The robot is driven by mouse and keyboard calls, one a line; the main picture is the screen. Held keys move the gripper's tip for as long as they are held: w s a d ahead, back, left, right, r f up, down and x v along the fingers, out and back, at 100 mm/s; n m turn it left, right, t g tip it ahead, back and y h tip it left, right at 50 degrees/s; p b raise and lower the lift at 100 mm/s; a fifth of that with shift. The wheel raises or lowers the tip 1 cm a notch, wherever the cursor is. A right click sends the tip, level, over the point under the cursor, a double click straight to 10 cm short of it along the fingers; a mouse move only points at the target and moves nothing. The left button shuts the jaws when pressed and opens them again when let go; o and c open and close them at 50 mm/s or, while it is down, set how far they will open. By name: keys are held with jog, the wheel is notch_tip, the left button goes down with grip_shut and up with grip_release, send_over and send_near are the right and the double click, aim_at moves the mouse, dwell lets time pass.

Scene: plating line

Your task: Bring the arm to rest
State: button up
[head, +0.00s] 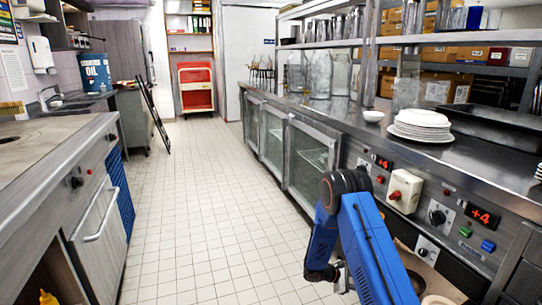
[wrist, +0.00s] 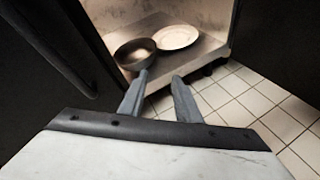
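My blue arm (head: 362,245) reaches down at the lower right of the head view, bent, with its end low in front of the right-hand counter. My gripper (wrist: 159,76) shows two grey fingers apart with nothing between them; in the head view only a small part of it shows, beside the dark wrist. In the wrist view a dark bowl (wrist: 136,54) and a white plate (wrist: 178,37) sit on a low surface inside an open compartment, beyond the fingertips. The gripper appears apart from both.
The right counter (head: 462,160) carries a stack of white plates (head: 420,124), a small white bowl (head: 373,116) and glass jars. Its front has knobs and red displays. A left counter (head: 45,150) faces it. The tiled aisle (head: 200,200) between is clear; a red cart (head: 195,90) stands at the back.

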jog(key=s+a+r+m+y, duration=0.1)
jog(key=s+r+m+y, duration=0.15)
jog(key=s+r, duration=0.6)
jog(key=s+r+m+g+y, duration=0.1)
jog(key=s+r+m+y, duration=0.15)
jog(key=r, duration=1.05)
jog(key=s+a+r+m+y, duration=0.1)
jog(key=s+r+m, duration=0.2)
jog(key=s+r, duration=0.5)
jog(key=s+a+r+m+t+y, duration=0.1)
jog(key=s+a+r+t+y, duration=0.1)
jog(key=s+r, duration=0.3)
jog(key=s+a+r+m+t+y, duration=0.2)
jog(key=s+a+r+y, duration=0.1)
jog(key=s, duration=0.8)
jog(key=s+a+r+m+t+y, duration=0.2)
jog(key=s+a+r, duration=0.2)
jog(key=s+r, duration=0.3)
jog(key=shift+s+a, duration=0.3)
jog(key=shift+s, duration=0.5)
jog(key=shift+c, duration=0.5)
